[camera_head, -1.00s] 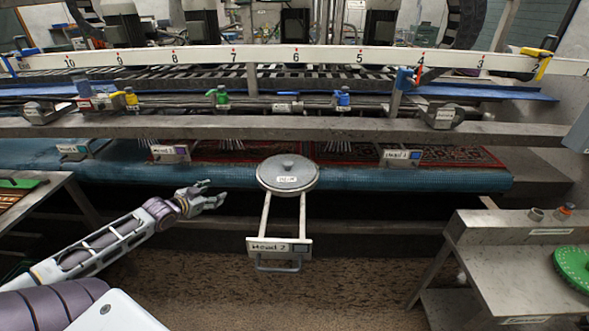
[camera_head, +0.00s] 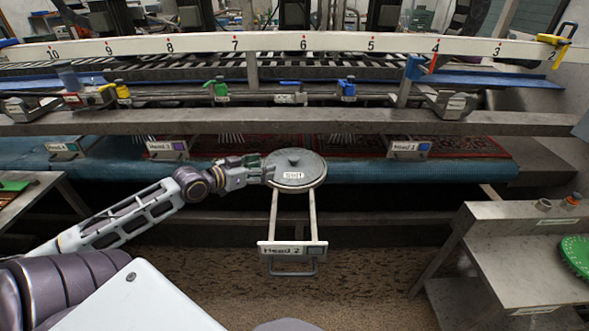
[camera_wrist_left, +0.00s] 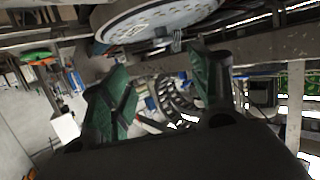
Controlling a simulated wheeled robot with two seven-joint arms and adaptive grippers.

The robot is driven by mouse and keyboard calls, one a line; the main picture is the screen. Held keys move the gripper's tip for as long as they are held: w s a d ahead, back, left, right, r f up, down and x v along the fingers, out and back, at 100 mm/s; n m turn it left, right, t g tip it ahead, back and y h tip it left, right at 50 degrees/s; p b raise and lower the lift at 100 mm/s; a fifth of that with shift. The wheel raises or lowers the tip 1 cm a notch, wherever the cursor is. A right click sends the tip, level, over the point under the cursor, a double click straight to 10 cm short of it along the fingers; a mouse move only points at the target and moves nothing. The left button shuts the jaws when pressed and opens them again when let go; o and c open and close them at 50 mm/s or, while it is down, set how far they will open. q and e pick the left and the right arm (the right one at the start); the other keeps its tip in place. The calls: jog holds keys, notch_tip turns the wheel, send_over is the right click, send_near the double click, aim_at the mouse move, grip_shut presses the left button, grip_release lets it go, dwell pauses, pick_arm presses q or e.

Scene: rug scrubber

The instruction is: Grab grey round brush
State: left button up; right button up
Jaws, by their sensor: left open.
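The grey round brush (camera_head: 297,167) is a flat grey disc with a central knob and a white label. It sits on a pulled-out two-rail carrier labelled "Head 2" (camera_head: 291,248), in front of the blue-edged rug bed. My left gripper (camera_head: 262,170) is open at the left edge of the disc, its fingertips close to the rim; I cannot tell whether they touch. In the left wrist view the disc's pale underside (camera_wrist_left: 160,18) shows at the top, above and between the open green-padded fingers (camera_wrist_left: 168,85). My right gripper is not in view.
A metal bench (camera_head: 520,240) with a green disc (camera_head: 576,254) stands at the right. Another bench (camera_head: 38,200) stands at the left. A steel beam (camera_head: 400,124) runs across behind the brush, with a numbered white rail (camera_head: 270,42) above it. The brown floor in front is clear.

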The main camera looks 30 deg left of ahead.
aim_at(291, 160)
pick_arm(q)
jog(key=shift+a+f, duration=0.1)
jog(key=shift+a, duration=0.05)
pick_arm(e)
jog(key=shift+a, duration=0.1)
pick_arm(q)
jog(key=x, duration=0.3)
jog(key=shift+w, duration=0.3)
jog(key=shift+x, duration=1.5)
jog(key=shift+w+d+f, duration=0.15)
jog(key=shift+w+d, duration=0.05)
jog(key=shift+w, duration=0.2)
jog(key=shift+w+d+f, duration=0.1)
jog(key=shift+w+f, duration=0.1)
jog(key=shift+w, duration=0.35)
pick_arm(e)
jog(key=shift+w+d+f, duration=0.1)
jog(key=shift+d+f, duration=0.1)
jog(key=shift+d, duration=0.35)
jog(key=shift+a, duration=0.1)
